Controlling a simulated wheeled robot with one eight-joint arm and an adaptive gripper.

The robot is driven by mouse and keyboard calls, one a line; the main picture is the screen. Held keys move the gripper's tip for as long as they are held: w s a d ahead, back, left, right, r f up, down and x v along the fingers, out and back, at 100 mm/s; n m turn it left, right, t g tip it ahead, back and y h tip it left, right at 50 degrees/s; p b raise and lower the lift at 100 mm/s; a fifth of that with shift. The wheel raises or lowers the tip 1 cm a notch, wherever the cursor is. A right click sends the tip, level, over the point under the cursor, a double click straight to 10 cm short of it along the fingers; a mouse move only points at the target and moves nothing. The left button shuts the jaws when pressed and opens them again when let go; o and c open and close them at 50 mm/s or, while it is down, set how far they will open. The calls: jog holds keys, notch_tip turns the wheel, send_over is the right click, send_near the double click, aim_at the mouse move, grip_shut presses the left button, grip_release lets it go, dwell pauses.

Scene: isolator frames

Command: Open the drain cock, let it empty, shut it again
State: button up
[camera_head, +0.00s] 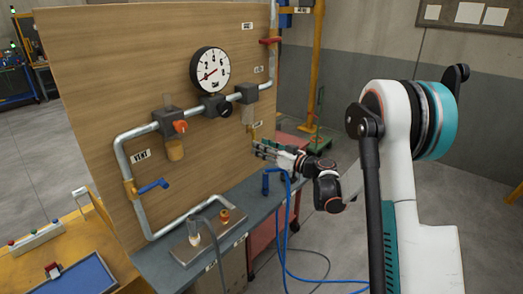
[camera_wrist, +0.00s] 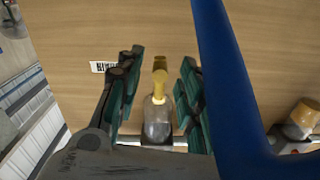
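The drain cock (camera_wrist: 159,82) is a small yellow fitting on the end of a clear bowl (camera_wrist: 157,115), shown from below in the wrist view. In the head view the bowl (camera_head: 248,115) hangs under the right-hand grey block on the pipe; the cock there is small and partly lost near my fingers. My gripper (camera_wrist: 161,60) is open, its dark green fingers on either side of the cock with gaps showing. In the head view my gripper (camera_head: 262,149) is just below the bowl. Whether the bowl holds liquid is unclear.
A pressure gauge (camera_head: 210,69), a bowl with amber contents (camera_head: 174,149) and a blue-handled valve (camera_head: 153,186) are on the wooden panel (camera_head: 110,60). A blue hose (camera_head: 284,215) runs beside the bench (camera_head: 240,205). A blue band (camera_wrist: 228,80) crosses close in the wrist view.

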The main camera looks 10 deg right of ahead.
jog(key=shift+w+a, duration=0.25)
jog(key=shift+w, duration=0.15)
grip_shut()
jog(key=shift+s+a, duration=0.1)
jog(key=s+a+r+m, duration=0.2)
jog(key=a+r+m, duration=0.2)
jog(key=m, duration=1.4)
jog(key=shift+s+r+p, duration=0.35)
jog(key=shift+s+r, duration=0.05)
jog(key=shift+r, duration=0.1)
